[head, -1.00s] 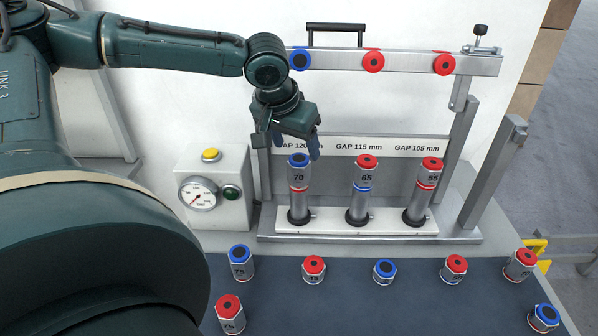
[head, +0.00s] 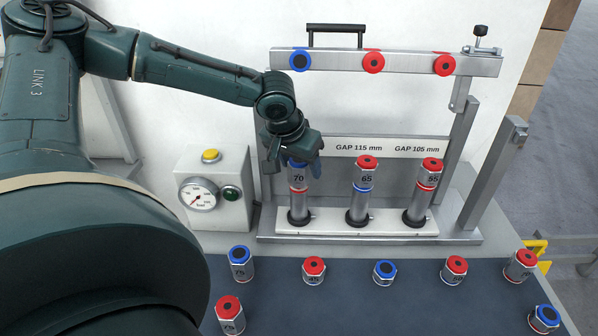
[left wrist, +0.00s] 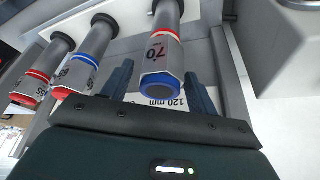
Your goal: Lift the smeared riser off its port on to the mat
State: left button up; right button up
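Three stacks stand upright on a white port strip (head: 350,228). The left stack (head: 298,209) has a blue-topped upper riser marked 70 (head: 299,181), also in the left wrist view (left wrist: 160,62). The middle stack's riser 65 (head: 364,176) has a red top, as does the right stack's riser 55 (head: 431,176). My left gripper (head: 294,168) is open over riser 70, with a finger on each side and gaps visible in the left wrist view. The dark mat (head: 420,300) lies in front. My right gripper is out of view.
Several short red- or blue-topped risers stand on the mat, including 75 (head: 240,262) and 45 (head: 313,270). A gauge box (head: 215,190) is left of the stacks. A metal bar (head: 410,62) with coloured discs is raised behind. Bare mat lies between the risers.

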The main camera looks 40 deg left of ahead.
pick_arm(q)
jog(key=c, duration=1.1)
jog(key=shift+o, duration=0.2)
jog(key=shift+r, duration=0.1)
